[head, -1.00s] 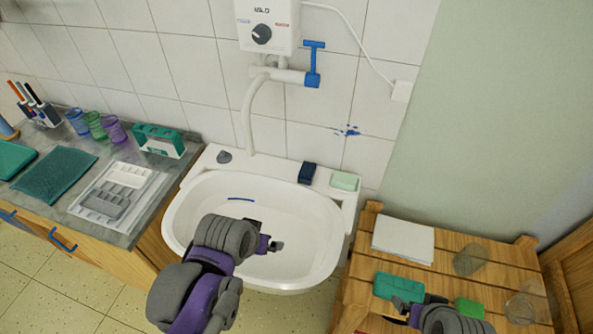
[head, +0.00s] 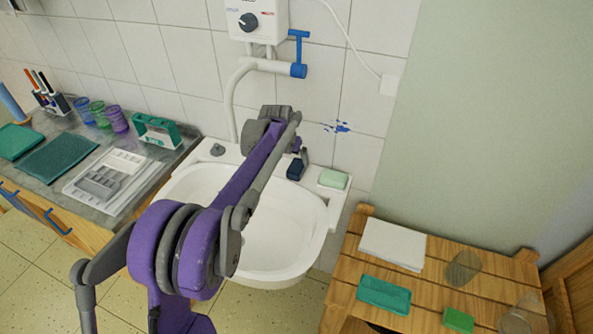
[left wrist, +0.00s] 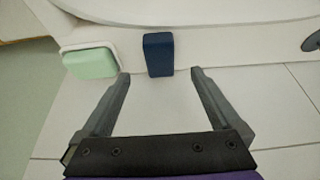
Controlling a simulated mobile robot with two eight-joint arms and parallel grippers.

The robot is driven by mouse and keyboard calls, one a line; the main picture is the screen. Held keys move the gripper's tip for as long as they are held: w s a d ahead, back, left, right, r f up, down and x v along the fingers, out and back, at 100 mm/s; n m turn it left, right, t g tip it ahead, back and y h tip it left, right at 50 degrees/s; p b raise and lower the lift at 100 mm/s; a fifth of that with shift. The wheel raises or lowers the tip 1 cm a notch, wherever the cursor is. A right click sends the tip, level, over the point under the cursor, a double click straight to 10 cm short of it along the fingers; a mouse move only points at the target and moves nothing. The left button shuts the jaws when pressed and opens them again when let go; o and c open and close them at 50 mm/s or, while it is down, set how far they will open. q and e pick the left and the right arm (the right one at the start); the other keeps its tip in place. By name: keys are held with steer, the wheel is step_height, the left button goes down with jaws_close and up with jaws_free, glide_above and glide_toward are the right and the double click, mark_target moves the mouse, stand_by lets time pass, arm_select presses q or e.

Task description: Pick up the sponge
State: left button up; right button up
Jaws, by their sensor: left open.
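A dark blue block that looks like the sponge (head: 295,170) stands on the back ledge of the white sink. In the left wrist view the dark blue sponge (left wrist: 158,55) shows ahead, roughly centred between the fingertips. My left gripper (head: 301,149) is over the back of the sink, close to the sponge, partly hidden by its own arm. In the left wrist view my left gripper (left wrist: 160,73) is open with nothing held. Whether the fingers flank the block or stop short of it is hard to tell. My right gripper is not in view.
A pale green soap-like block (head: 333,179) lies right beside the sponge. The sink basin (head: 270,240) is below, with a pipe and blue tap (head: 299,70) above. A wooden table (head: 345,285) at right holds a teal block (head: 384,294) and a green block (head: 458,320).

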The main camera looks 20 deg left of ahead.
mark_target(297, 165)
arm_select(q)
steer(key=x, duration=0.3)
steer(key=shift+w+d+f, duration=0.1)
steer(key=shift+f, duration=0.05)
steer(key=x, duration=0.5)
steer(key=shift+w, duration=0.35)
steer(key=c, duration=1.4)
step_height(297, 165, up, 10)
steer(key=shift+f+p, duration=0.1)
steer(key=shift+p, duration=0.25)
steer(key=shift+s, duration=0.1)
